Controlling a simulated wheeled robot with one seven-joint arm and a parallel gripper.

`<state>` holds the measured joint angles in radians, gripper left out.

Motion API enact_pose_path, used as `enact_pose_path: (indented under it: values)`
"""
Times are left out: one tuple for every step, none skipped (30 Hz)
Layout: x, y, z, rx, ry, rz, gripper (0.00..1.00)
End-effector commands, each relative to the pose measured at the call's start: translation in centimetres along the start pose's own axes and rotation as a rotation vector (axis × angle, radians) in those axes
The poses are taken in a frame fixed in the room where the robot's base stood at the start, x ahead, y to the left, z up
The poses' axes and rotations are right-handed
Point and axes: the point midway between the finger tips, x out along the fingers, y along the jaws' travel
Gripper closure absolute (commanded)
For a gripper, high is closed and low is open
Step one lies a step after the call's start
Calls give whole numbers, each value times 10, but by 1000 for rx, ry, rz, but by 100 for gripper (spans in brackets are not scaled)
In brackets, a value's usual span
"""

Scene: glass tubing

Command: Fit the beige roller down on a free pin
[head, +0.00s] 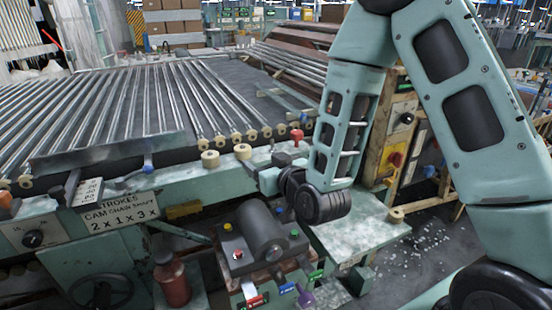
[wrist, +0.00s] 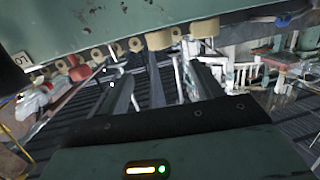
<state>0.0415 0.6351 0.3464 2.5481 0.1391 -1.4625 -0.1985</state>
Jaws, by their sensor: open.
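Two larger beige rollers stand on the green rail of the rod bed, one at left (head: 210,158) and one right of it (head: 243,151). They also seem to show at the top of the wrist view, as a roller (wrist: 158,40) and another (wrist: 203,28). A third beige roller (head: 396,214) is at the right corner of the pale green table. Which one the task means I cannot tell. My gripper (head: 266,170) is near the rail, right of the two rollers. In the wrist view its fingers (wrist: 160,85) are apart with nothing between them. No free pin shows clearly.
Several small beige rollers (head: 252,135) line the rod ends, with a red knob (head: 297,135) at their right. A dark motor (head: 262,232) stands below my gripper. A red bottle (head: 172,280) is at the lower left. The pale green table (head: 350,230) has clear surface.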

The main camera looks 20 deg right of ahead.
Motion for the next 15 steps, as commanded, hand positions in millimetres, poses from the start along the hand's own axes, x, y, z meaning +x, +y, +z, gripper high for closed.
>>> enact_pose_path:
  values:
    - [-3, 0, -6, 0, -6, -1, 35]
    - [-4, -1, -6, 0, -7, -2, 35]
    - [-6, -1, -6, 0, -6, -2, 35]
    - [-7, -1, -6, 0, -7, -2, 35]
    - [-8, -1, -6, 0, -6, -2, 35]
    - [-10, -1, -6, -1, -6, -2, 35]
    - [-12, -1, -6, -1, -7, -2, 35]
    - [-14, -1, -6, -1, -6, -2, 35]
    - [-16, -1, -6, -1, -7, -2, 35]
    - [-18, -1, -6, -1, -6, -2, 35]
    - [-19, -1, -6, -1, -7, -3, 35]
    - [-22, -1, -6, -2, -7, -3, 35]
    - [-24, -1, -6, -2, -7, -3, 35]
    - [-26, -1, -6, -3, -7, -3, 35]
    - [-28, -1, -6, -3, -7, -3, 35]
